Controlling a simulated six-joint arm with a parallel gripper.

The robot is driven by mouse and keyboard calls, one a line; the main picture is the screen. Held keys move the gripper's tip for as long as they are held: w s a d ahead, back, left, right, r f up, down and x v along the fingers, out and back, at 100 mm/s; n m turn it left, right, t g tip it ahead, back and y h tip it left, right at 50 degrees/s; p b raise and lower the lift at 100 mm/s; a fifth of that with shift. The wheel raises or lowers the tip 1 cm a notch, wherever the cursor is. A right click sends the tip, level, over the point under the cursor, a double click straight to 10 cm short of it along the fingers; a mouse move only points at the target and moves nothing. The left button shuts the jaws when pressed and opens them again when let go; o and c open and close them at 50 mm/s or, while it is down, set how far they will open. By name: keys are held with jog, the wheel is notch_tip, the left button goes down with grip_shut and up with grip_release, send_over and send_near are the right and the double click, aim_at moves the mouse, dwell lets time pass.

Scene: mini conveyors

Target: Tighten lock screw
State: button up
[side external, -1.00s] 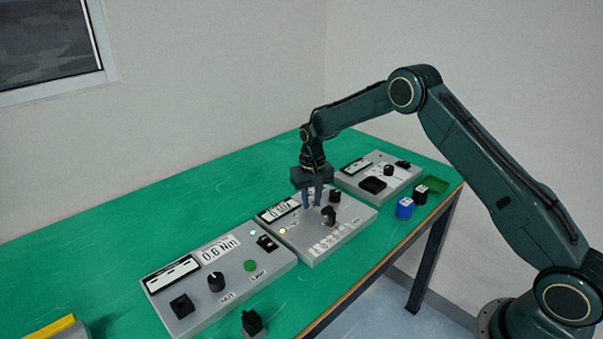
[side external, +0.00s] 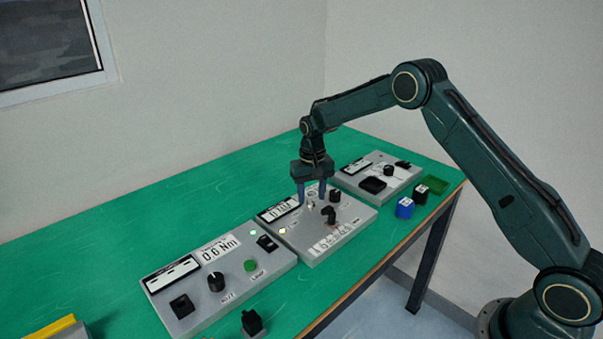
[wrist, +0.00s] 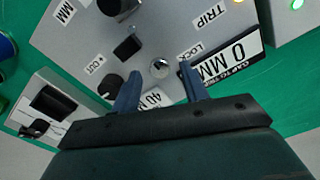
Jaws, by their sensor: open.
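The lock screw (wrist: 160,68) is a small silver slotted head on the grey middle panel (wrist: 85,38), near the LOCK label (wrist: 189,50). My gripper (wrist: 159,74) is open, with its two blue fingers to either side of the screw in the wrist view and nothing held. In the side view my gripper (side external: 311,198) points straight down, low over the middle panel (side external: 345,237). I cannot tell how far the fingertips are above the panel.
Black knobs stand close to the screw, one (wrist: 111,86) near the left finger. A display (wrist: 232,55) lies to its right. A torque panel (side external: 218,282) reading 0.6 Nm and a far panel (side external: 378,177) flank the middle one.

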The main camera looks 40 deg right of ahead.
aim_at(311, 201)
notch_tip(311, 201, up, 12)
dwell(0.5)
dwell(0.3)
jog(key=s+a+r+n+t, duration=0.2)
jog(key=s+a+r+t, duration=0.15)
jog(key=s+r, duration=1.35)
jog(key=s+a+f+n+t, duration=0.1)
jog(key=s+f, duration=0.1)
jog(key=s, duration=0.9)
jog(key=s+a+f+n+t, duration=0.1)
jog(key=s+a, duration=0.1)
jog(key=s, duration=0.9)
jog(key=shift+s+f+n, duration=0.3)
jog(key=shift+f, duration=0.05)
